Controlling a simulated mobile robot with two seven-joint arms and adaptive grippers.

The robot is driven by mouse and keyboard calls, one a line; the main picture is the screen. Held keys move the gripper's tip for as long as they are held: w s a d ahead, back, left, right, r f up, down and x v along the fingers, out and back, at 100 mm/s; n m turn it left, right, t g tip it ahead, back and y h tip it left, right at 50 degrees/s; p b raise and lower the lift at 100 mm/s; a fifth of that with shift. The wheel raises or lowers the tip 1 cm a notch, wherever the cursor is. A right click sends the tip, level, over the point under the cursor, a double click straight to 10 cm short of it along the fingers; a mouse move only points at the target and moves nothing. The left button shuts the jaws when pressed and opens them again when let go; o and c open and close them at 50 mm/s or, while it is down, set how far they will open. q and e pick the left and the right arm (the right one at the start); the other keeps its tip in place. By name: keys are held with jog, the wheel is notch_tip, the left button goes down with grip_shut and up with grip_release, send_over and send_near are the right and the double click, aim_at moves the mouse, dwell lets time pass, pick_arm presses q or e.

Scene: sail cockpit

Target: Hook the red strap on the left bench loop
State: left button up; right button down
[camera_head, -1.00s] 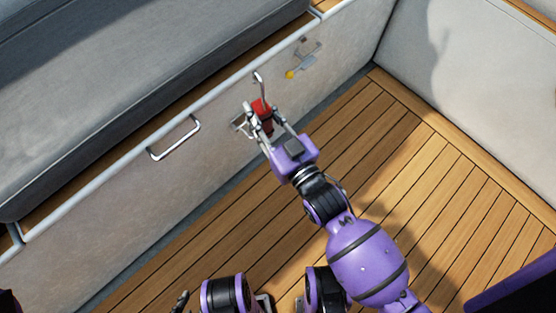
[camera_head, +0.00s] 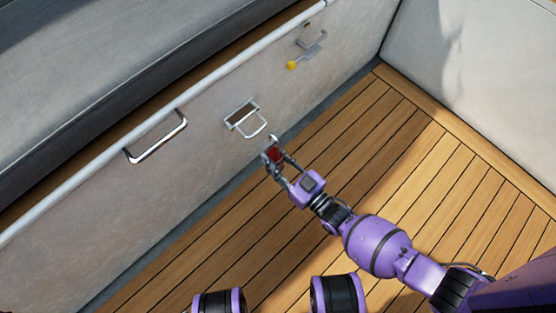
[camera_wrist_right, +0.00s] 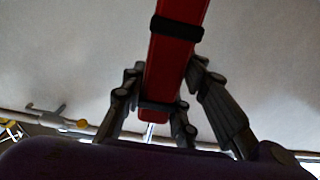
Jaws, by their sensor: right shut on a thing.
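My right gripper (camera_head: 274,158) is shut on the red strap (camera_head: 273,154), just below and to the right of a metal loop (camera_head: 254,127) on a brown-centred plate on the bench front. A small metal hook end (camera_head: 272,140) shows above the strap, apart from the loop in the picture; the depth between them is unclear. In the right wrist view, the strap (camera_wrist_right: 175,60) stands out between the fingers (camera_wrist_right: 160,115) with a black band around it. A larger metal handle (camera_head: 157,140) is on the bench front farther left. My left gripper is not in view.
A grey fitting with a yellow knob (camera_head: 291,65) is on the bench front to the upper right. The grey cushion (camera_head: 110,90) lies above the bench front. The slatted wooden floor (camera_head: 390,150) is clear around my right arm.

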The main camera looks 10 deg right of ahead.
jog(key=w+a+f+b, duration=0.3)
jog(key=w+b, duration=0.1)
jog(key=w, duration=0.1)
jog(key=shift+a+f+b, duration=0.3)
jog(key=shift+a, duration=0.1)
dwell(0.6)
jog(key=c, duration=1.4)
grip_release()
jog(key=shift+o, duration=0.5)
